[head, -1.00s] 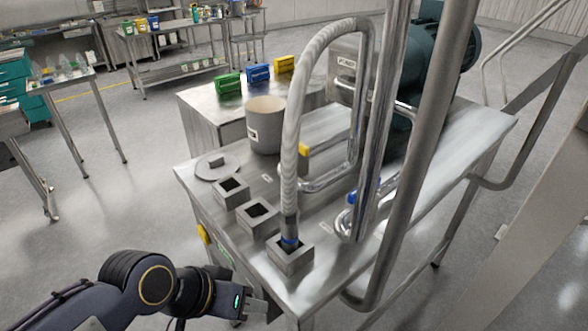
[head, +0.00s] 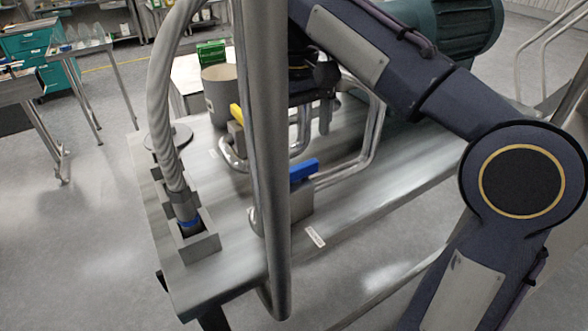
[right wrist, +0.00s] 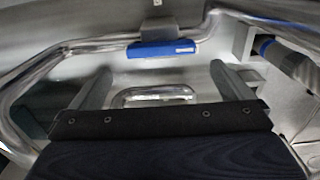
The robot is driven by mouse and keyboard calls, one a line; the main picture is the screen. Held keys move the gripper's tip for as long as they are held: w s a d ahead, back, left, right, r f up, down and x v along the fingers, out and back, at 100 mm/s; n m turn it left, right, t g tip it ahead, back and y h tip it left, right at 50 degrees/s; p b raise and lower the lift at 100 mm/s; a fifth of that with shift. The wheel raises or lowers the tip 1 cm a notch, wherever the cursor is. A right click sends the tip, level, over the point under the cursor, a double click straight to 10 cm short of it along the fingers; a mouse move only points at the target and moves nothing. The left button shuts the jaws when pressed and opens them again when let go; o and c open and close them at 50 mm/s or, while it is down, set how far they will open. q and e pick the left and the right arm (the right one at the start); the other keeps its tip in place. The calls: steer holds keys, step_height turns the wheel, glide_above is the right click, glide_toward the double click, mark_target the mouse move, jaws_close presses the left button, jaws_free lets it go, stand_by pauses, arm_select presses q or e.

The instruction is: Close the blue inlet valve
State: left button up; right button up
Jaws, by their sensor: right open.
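The blue inlet valve has a blue handle (head: 304,170) on a grey body low over the steel tabletop, right of the upright pipe in the head view. In the right wrist view the blue handle (right wrist: 160,49) lies crosswise near the top, ahead of the fingers. My right gripper (head: 315,130) points down beyond the blue handle, partly hidden by my arm and the pipe. In the right wrist view its two fingers (right wrist: 163,85) are apart with nothing gripped; the handle appears apart from them. My left gripper is not in view.
A thick upright pipe (head: 262,150) stands in front of the valve. A yellow handle (head: 237,114) is left of it. A ribbed hose (head: 160,110) runs into a square socket (head: 200,245). The steel tabletop (head: 350,205) is clear right of the valve.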

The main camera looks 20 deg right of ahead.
mark_target(294, 168)
step_height(294, 168, down, 7)
steer(key=shift+f+b, duration=0.2)
steer(key=shift+b, duration=0.45)
steer(key=c, duration=0.7)
